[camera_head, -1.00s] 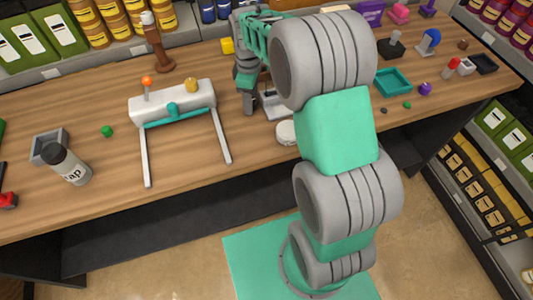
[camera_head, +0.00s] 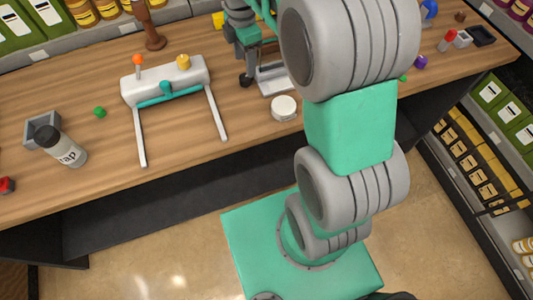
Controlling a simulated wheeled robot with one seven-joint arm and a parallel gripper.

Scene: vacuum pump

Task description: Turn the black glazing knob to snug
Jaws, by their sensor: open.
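A small black round knob (camera_head: 246,80) shows near the back middle of the table, beside a pale metal frame (camera_head: 276,80). I take it to be the black glazing knob, but it is small and its markings cannot be read. My gripper (camera_head: 246,48) is open and hangs just above and behind the knob. Its fingertips are hard to make out, and I cannot tell whether they touch anything. My arm hides the table right of the frame.
A white vacuum pump-like body (camera_head: 165,80) with a teal bar and two pale legs stands to the left. A round white tin (camera_head: 284,108) lies near the front edge.

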